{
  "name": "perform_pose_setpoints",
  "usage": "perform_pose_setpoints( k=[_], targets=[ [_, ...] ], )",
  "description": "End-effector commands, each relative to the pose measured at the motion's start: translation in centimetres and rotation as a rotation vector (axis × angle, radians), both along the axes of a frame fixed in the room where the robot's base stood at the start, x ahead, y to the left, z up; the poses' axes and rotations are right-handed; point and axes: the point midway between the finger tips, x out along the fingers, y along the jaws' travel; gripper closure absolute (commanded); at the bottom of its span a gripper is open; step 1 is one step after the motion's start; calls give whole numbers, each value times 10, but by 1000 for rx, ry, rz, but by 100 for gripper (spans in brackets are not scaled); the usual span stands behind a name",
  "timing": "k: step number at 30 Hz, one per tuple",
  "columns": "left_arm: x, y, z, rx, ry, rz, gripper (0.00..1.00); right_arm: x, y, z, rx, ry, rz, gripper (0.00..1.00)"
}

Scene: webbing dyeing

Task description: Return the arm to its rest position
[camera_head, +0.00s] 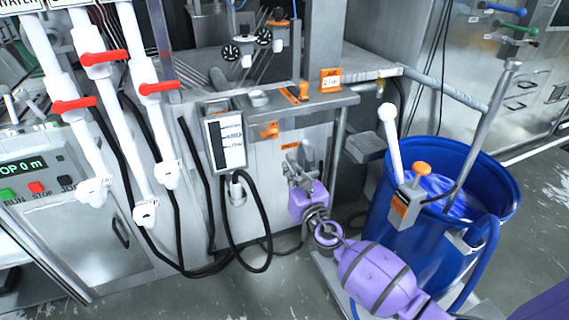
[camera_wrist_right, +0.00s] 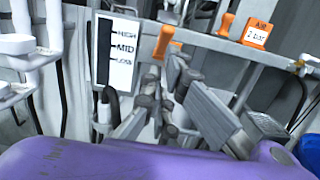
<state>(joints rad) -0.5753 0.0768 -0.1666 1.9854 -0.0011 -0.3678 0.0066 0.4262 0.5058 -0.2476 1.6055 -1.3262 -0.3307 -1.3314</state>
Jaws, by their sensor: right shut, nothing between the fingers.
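My right arm (camera_head: 375,275), purple and grey, comes in from the lower right in the head view. Its right gripper (camera_head: 294,160) points up and away, in front of the grey machine's front panel (camera_head: 262,185). The gripper is shut and holds nothing. In the wrist view its grey fingers (camera_wrist_right: 168,75) stand in front of the panel and below the ledge. I cannot tell how far the fingertips are from the panel. My left gripper is not in view.
A level gauge (camera_head: 226,146) with a black hose (camera_head: 268,225) hangs left of the gripper. A blue barrel (camera_head: 400,245) of blue liquid stands close to the arm's right. White pipes with red valve handles (camera_head: 104,57) stand at left. An orange-handled lever (camera_head: 303,90) tops the ledge.

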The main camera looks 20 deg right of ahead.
Motion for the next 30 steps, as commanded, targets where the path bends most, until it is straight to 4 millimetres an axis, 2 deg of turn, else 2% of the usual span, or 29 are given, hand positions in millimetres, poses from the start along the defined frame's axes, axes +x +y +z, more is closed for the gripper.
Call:
perform_pose_setpoints(
  k=[6, 20, 23, 26, 29, 30],
  targets=[
    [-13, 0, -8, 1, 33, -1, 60, -6, 0, 1, 1, 2, 0, 100],
    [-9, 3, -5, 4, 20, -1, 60, -6, 0, 0, 39, 4, 3, 100],
    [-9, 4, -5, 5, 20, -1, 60, -5, -1, -2, 192, 19, 11, 100],
    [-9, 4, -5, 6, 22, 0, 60, -6, 4, 0, 495, 49, 27, 100],
    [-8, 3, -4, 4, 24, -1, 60, -25, 10, -23, 895, 124, 19, 100],
    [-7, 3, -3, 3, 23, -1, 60, -38, 13, -37, 1061, 160, 2, 100]
  ],
)
